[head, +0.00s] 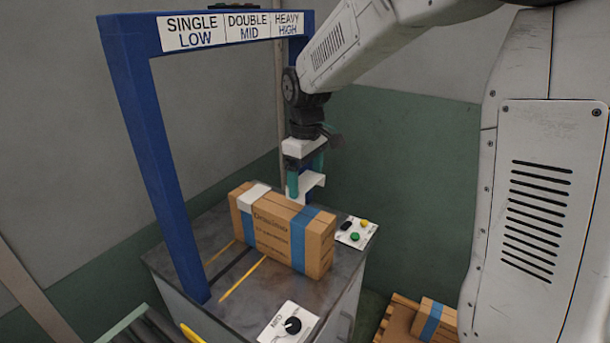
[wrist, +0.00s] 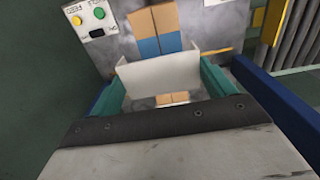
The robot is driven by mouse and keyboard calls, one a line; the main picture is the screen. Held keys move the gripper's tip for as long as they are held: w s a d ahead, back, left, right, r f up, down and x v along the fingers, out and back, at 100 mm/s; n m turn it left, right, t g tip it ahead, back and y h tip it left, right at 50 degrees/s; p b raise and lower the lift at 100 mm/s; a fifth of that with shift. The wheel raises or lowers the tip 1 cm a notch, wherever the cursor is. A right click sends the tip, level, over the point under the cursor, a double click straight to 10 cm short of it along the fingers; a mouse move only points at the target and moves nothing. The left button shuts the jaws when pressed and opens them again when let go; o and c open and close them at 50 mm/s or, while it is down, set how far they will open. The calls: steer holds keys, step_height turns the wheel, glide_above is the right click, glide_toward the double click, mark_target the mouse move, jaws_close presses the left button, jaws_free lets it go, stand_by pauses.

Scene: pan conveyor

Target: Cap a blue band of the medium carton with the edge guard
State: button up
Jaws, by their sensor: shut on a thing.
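The brown carton (head: 270,229) stands on the grey table under the blue frame. It has two blue bands. A white edge guard (head: 254,196) sits over the top of the left band (head: 247,226); the right band (head: 301,236) has a bare top. My gripper (head: 306,178) is shut on another white edge guard (head: 313,184), held above the carton's top, near its back side and apart from the right band. In the wrist view this guard (wrist: 160,82) spans between the teal fingers, with the carton (wrist: 153,20) and a blue band (wrist: 158,46) beyond it.
A blue frame (head: 150,165) with a sign rises left of the carton. A button panel (head: 356,231) lies behind right on the table, a dial panel (head: 288,323) at the front. A smaller banded carton (head: 433,321) sits on a pallet at lower right.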

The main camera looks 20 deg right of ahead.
glide_above(306, 215)
steer(key=shift+s+f, duration=0.1)
steer(key=shift+f, duration=2.75)
steer(key=shift+f, duration=2.05)
steer(key=o, duration=0.9)
steer(key=shift+c, duration=0.2)
steer(key=shift+r, duration=0.1)
step_height(306, 215, up, 8)
steer(key=shift+f, duration=0.15)
